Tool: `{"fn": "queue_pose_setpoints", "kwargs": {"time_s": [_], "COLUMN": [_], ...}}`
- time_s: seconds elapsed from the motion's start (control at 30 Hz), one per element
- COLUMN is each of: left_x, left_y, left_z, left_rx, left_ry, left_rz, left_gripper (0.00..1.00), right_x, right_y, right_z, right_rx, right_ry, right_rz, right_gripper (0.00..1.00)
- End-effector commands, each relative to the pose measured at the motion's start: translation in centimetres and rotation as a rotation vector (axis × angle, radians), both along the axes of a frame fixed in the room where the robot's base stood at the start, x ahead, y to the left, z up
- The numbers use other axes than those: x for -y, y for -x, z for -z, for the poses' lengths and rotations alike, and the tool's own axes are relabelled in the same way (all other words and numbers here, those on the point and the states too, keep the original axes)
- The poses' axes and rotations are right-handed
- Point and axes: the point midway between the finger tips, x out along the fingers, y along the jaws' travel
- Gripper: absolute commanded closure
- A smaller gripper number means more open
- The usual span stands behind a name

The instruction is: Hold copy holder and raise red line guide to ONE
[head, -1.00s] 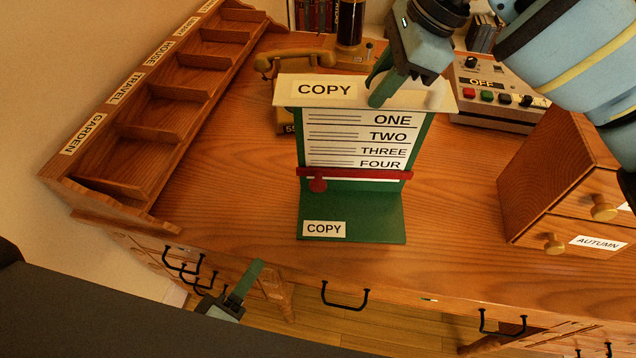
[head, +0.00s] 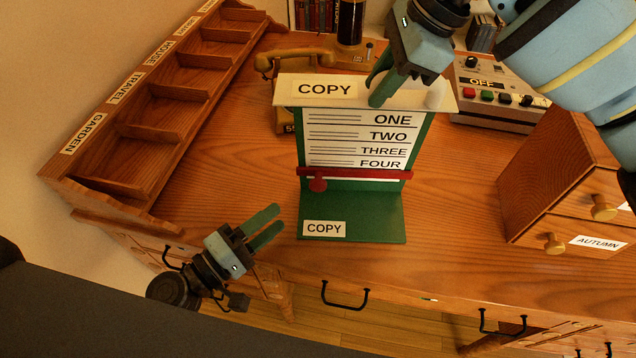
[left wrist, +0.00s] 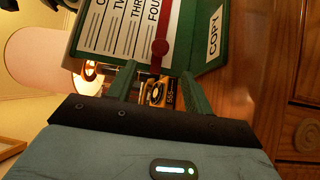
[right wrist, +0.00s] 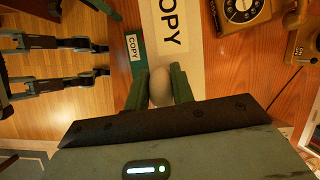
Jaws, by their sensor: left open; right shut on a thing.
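The green copy holder (head: 352,215) stands upright on the desk, its sheet lettered ONE, TWO, THREE, FOUR from top to bottom. My right gripper (head: 378,88) is at the holder's top edge, shut on a pale rounded knob (right wrist: 161,88) beside the COPY header.
An orange telephone (head: 290,62) stands behind the holder. A switch box (head: 500,95) marked OFF is at the back right, a wooden drawer unit (head: 560,180) at the right. A labelled sorter rack (head: 150,110) lines the left. The desk left of the holder is clear.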

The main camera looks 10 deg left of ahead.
Motion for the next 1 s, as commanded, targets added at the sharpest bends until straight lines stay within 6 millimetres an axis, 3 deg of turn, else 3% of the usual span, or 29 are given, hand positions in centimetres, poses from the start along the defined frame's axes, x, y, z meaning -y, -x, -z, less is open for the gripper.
{"fn": "queue_pose_setpoints", "kwargs": {"time_s": [0.27,0.7,1.0], "left_x": [0.7,5.2,6.9], "left_y": [-1.1,-7.2,-9.5], "left_z": [0.0,-0.5,-0.6], "left_rx": [0.001,0.001,-0.001], "left_ry": [0.000,0.002,0.000], "left_rz": [-0.001,-0.002,-0.002], "left_gripper": [0.49,0.49,0.49], "right_x": [0.0,0.0,0.0], "right_y": [0.1,0.1,0.1], "right_z": [0.4,0.4,0.4], "right_rx": [-0.005,-0.006,-0.006], "right_ry": [0.006,0.006,0.006], "right_rz": [-0.002,-0.003,-0.003], "right_gripper": [0.96,0.96,0.96]}}
